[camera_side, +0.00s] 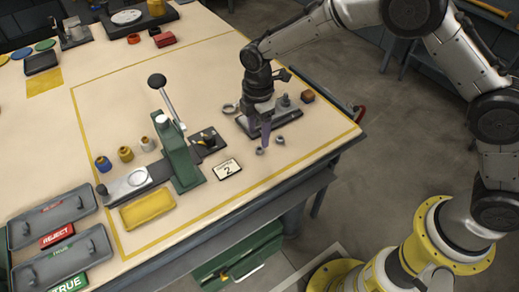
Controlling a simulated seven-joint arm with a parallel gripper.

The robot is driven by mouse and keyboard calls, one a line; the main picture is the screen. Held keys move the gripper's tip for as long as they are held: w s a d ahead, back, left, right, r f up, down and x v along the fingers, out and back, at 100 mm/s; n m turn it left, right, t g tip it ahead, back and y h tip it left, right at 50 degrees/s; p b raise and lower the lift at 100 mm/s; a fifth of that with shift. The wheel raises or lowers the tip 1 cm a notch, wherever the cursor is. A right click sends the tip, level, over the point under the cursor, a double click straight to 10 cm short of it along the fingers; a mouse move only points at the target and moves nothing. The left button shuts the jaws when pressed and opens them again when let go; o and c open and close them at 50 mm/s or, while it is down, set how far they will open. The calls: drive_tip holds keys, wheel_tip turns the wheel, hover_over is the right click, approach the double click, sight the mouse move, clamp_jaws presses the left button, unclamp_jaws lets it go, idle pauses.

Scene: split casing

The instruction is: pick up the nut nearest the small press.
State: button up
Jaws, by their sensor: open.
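The small green press (180,155) with its raised black-knobbed lever stands near the middle of the table. Two small grey nuts lie on the table to its right. The left nut (259,151) is nearer the press, and the right nut (280,140) is a little farther off. My gripper (265,145) points down, with its fingertips low just above and beside the left nut. The jaws are open, and I see no nut held between them. I cannot tell whether a fingertip touches the nut.
A card marked 2 (227,169) lies left of the nuts. The table's front edge is close to the nuts.

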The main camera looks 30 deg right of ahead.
sight(259, 150)
drive_tip(key=shift+s+d+f, duration=0.1)
drive_tip(key=shift+s+f, duration=0.05)
drive_tip(key=shift+f, duration=2.45)
clamp_jaws()
